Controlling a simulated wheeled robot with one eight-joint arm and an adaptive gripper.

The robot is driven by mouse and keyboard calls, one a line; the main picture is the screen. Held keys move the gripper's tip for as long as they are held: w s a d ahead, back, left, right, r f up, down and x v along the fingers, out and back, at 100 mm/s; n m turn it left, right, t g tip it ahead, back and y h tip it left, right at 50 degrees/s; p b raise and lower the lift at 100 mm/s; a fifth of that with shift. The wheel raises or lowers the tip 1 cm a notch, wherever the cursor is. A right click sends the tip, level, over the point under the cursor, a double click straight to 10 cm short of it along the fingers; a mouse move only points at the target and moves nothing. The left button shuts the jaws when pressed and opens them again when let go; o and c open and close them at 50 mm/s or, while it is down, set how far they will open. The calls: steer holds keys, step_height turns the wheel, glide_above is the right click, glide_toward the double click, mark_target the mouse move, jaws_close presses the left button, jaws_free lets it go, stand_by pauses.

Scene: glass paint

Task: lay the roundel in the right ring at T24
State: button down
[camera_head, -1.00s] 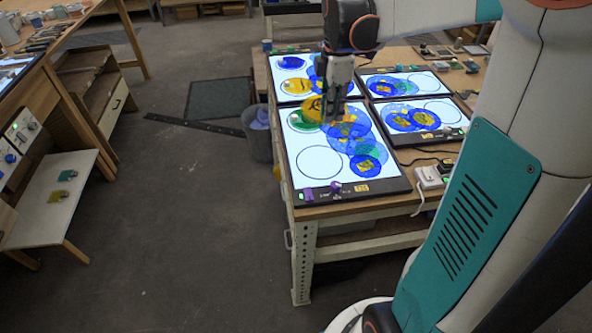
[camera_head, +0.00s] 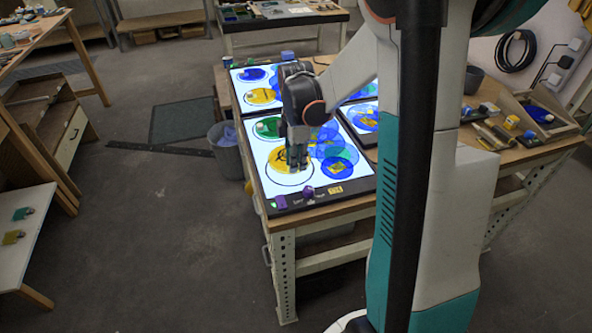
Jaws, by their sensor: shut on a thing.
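My gripper (camera_head: 296,166) is over the front left light panel (camera_head: 266,190), shut on a yellow roundel (camera_head: 278,158) with dark marks. The roundel lies over the panel's lower left ring (camera_head: 292,185), whose dark outline shows around its lower side. The gripper hides part of the roundel. I cannot tell whether it touches the panel or hangs just above it. A yellow label (camera_head: 335,189) on the panel's front edge is too small to read.
The same panel carries a green disc (camera_head: 267,128) above the ring and overlapping blue discs (camera_head: 336,150) to its right. A purple knob-like piece (camera_head: 308,192) is at its front edge. A panel behind holds a yellow disc (camera_head: 261,96). A grey bin (camera_head: 226,150) stands left of the table.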

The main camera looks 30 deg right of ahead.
steer(key=shift+f+b, duration=0.45)
steer(key=shift+f, duration=1.2)
steer(key=shift+f, duration=0.2)
steer(key=c, duration=1.5)
jaws_free()
steer(key=shift+r, duration=0.1)
step_height(320, 180, up, 12)
steer(key=p, duration=0.4)
steer(key=shift+r, duration=0.1)
